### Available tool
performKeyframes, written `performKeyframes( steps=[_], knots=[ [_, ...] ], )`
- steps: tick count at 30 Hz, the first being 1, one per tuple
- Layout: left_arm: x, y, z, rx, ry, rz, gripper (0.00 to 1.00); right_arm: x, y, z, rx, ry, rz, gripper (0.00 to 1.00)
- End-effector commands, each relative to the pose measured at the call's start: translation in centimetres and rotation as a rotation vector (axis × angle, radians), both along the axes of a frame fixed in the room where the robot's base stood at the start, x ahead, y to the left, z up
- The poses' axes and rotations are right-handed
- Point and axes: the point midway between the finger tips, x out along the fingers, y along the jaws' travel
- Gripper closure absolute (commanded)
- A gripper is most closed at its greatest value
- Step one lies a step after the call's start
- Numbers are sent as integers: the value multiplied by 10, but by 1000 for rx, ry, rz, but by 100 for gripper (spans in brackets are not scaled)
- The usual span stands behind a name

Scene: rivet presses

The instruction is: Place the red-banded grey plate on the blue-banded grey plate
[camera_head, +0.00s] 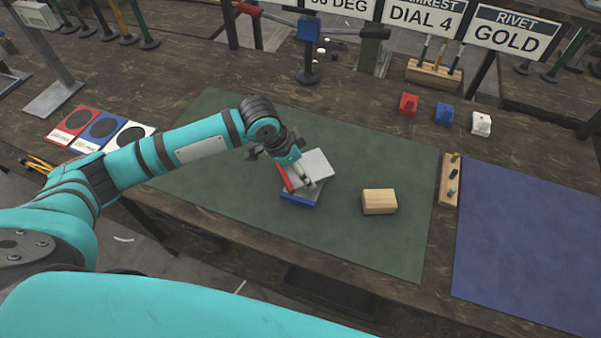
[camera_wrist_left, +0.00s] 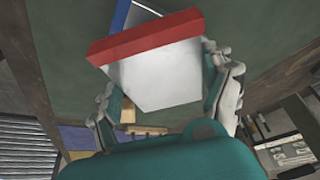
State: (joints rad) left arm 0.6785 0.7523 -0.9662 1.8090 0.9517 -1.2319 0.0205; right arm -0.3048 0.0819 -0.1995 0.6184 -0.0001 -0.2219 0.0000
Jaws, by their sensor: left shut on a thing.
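The red-banded grey plate (camera_head: 318,164) is held by my left gripper (camera_head: 297,175) over the green mat. In the left wrist view its red band (camera_wrist_left: 145,40) and grey face lie between my two fingers. The blue-banded grey plate (camera_head: 297,197) is directly beneath it and mostly hidden; its blue edge shows at the front left in the head view. A strip of its blue band (camera_wrist_left: 122,14) shows in the wrist view. The two plates overlap and look slightly turned relative to each other. I cannot tell whether they touch. My right gripper is out of view.
A wooden block (camera_head: 379,202) lies on the green mat (camera_head: 375,255), right of the plates. A wooden peg rack (camera_head: 450,182) and a blue mat (camera_head: 530,250) are farther right. A blue-headed press (camera_head: 309,50) stands behind. Red, blue and white small parts sit at the back right.

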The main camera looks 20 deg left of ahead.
Motion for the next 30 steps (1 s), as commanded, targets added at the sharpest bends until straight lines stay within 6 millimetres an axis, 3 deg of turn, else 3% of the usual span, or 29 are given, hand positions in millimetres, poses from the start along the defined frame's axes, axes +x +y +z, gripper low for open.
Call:
performKeyframes(
  steps=[9, 19, 20, 23, 30],
  knots=[
    [0, -1, -31, -1, -2, 0, 74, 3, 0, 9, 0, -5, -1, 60],
    [0, -1, -35, -1, -3, -1, 75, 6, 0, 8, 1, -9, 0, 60],
    [-1, 0, -37, 1, 1, 0, 14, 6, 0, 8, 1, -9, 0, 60],
    [-1, 0, -37, 1, 1, 0, 1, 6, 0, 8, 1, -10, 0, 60],
    [-1, 0, -36, 1, 1, 0, 0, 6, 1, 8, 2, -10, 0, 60]
  ],
)
